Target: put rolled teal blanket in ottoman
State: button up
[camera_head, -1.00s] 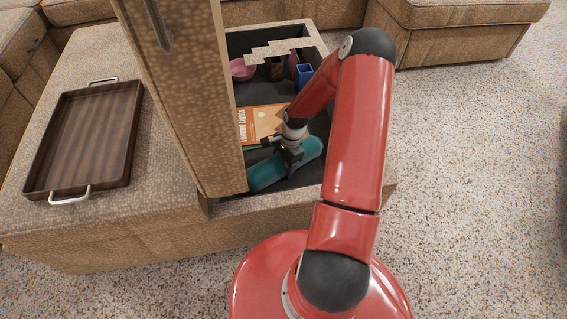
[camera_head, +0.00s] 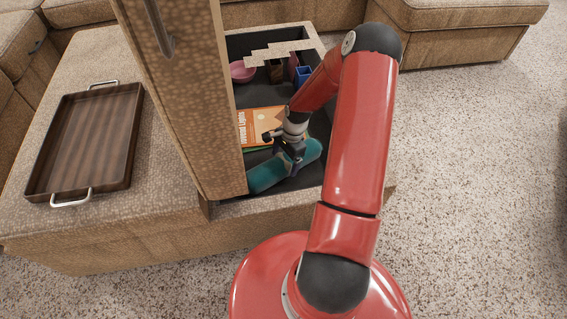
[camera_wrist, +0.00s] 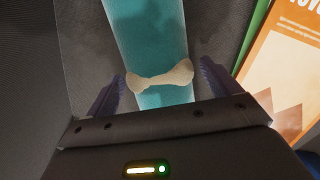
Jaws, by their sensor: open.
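The rolled teal blanket (camera_head: 268,174) lies inside the open ottoman (camera_head: 262,206), on its dark floor near the front wall. In the wrist view the teal roll (camera_wrist: 150,35) has a cream bone-shaped piece (camera_wrist: 160,77) across it. My gripper (camera_head: 292,160) is down inside the ottoman at the roll, partly hiding it in the head view. In the wrist view its two fingers (camera_wrist: 162,85) are apart, one on each side of the roll, with visible gaps. The ottoman's lid (camera_head: 190,100) stands raised on the left.
An orange book (camera_head: 258,122) lies behind the roll in the ottoman. A pink bowl (camera_head: 241,72) and a blue container (camera_head: 303,74) are farther back. A wooden tray (camera_head: 85,140) with metal handles rests on the closed left section. Speckled carpet (camera_head: 470,190) is clear at right.

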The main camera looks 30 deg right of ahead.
jog(key=p+v, duration=0.1)
jog(key=v, duration=0.8)
